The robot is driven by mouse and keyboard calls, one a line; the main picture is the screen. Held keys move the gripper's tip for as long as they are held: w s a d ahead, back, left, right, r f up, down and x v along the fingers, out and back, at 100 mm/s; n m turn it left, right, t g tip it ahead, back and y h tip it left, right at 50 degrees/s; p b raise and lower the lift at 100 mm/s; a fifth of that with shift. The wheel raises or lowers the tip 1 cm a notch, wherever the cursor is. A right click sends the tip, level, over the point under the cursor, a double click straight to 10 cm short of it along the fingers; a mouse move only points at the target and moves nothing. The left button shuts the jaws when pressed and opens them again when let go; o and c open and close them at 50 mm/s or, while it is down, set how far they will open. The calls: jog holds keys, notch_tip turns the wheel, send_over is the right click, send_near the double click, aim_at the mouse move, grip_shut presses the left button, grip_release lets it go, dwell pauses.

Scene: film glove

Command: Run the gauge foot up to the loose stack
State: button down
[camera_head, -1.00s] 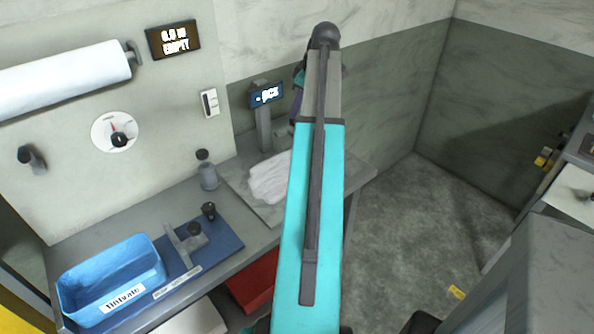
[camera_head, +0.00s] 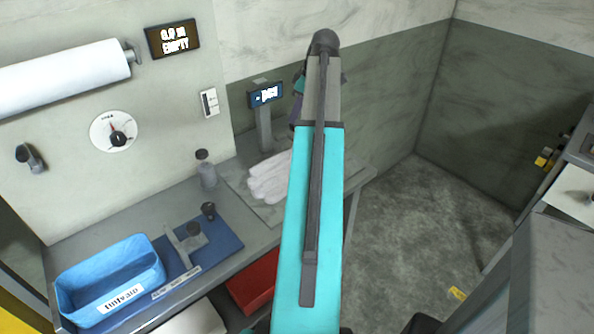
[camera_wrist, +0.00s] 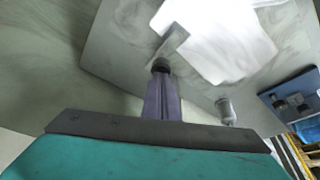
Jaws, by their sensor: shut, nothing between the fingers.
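The loose stack of white gloves (camera_head: 270,178) lies on a pale slab, its right part hidden by my arm. It shows large and bright in the wrist view (camera_wrist: 222,38). The gauge stands behind it, with a post (camera_head: 264,132) and a small display (camera_head: 265,94). A grey piece that looks like the gauge foot (camera_wrist: 171,43) is at the left edge of the stack; I cannot tell whether they touch. My gripper (camera_wrist: 160,66) is shut and empty, its dark tips close beside that grey piece. In the head view my arm mostly hides the gripper.
The pale slab (camera_head: 237,178) lies on the grey bench. A bottle (camera_head: 206,170) stands left of the stack. A blue mat (camera_head: 228,233) with small dark-topped items and a blue bin (camera_head: 112,272) are farther left. A red bin (camera_head: 255,283) is below the bench edge.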

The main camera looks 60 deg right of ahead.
jog(key=shift+f, duration=0.35)
dwell(0.6)
jog(key=shift+r, duration=0.1)
notch_tip(320, 180, up, 14)
jog(key=p, duration=0.8)
dwell(1.5)
jog(key=shift+s, duration=0.1)
dwell(0.4)
